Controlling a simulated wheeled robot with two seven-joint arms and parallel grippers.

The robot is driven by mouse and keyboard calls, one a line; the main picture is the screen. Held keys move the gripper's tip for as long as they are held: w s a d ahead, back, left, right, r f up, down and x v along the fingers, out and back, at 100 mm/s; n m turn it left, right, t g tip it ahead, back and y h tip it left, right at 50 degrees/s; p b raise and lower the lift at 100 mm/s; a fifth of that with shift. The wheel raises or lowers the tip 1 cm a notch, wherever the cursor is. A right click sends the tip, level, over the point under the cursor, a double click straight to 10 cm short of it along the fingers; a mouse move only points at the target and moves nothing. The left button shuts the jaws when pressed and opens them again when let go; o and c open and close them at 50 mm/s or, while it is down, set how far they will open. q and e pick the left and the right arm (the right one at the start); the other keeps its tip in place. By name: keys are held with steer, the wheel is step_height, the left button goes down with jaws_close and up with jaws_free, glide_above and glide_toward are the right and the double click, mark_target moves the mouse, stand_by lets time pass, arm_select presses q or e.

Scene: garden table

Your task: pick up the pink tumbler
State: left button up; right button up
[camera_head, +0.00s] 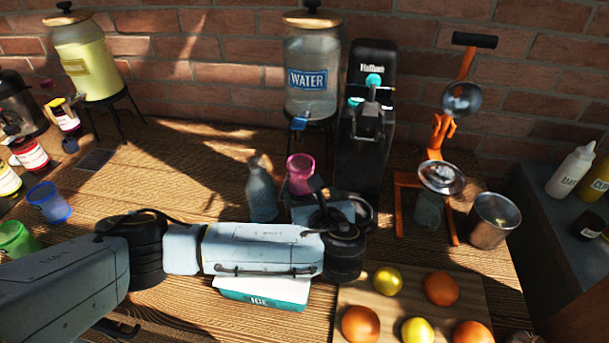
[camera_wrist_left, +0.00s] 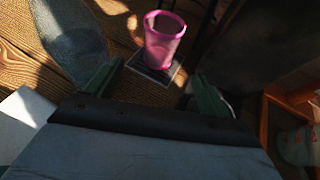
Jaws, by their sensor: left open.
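The pink tumbler (camera_head: 300,175) stands upright below the water dispenser. In the left wrist view the pink tumbler (camera_wrist_left: 163,42) stands on a small dark square tray (camera_wrist_left: 174,73). My left gripper (camera_head: 318,200) is just in front of the tumbler in the head view, partly hidden by my own wrist. In the left wrist view its two green fingers (camera_wrist_left: 155,85) are spread apart with nothing between them. The tumbler is beyond the fingertips, roughly centred between them, and I see no contact. My right gripper is in neither view.
A bluish bottle (camera_head: 262,190) stands close left of the tumbler. The water dispenser (camera_head: 313,85) is behind it, and a black machine (camera_head: 372,130) is to the right. An ice box (camera_head: 262,292) lies under my left arm. A fruit board (camera_head: 350,298) is at front right.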

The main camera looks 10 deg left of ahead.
mark_target(302, 182)
arm_select(q)
steer(key=x, duration=0.6)
steer(key=shift+w+a+b, duration=0.2)
steer(key=shift+b, duration=0.2)
steer(key=shift+x, duration=0.85)
steer(key=b+x, duration=0.1)
steer(key=x, duration=0.3)
steer(key=shift+w, duration=0.2)
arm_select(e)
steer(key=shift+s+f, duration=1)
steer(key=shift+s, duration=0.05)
arm_select(q)
steer(key=c, duration=1.2)
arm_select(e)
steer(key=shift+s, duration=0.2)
arm_select(q)
steer(key=shift+o, duration=0.2)
steer(key=shift+s+r, duration=0.1)
steer(key=shift+s, duration=0.05)
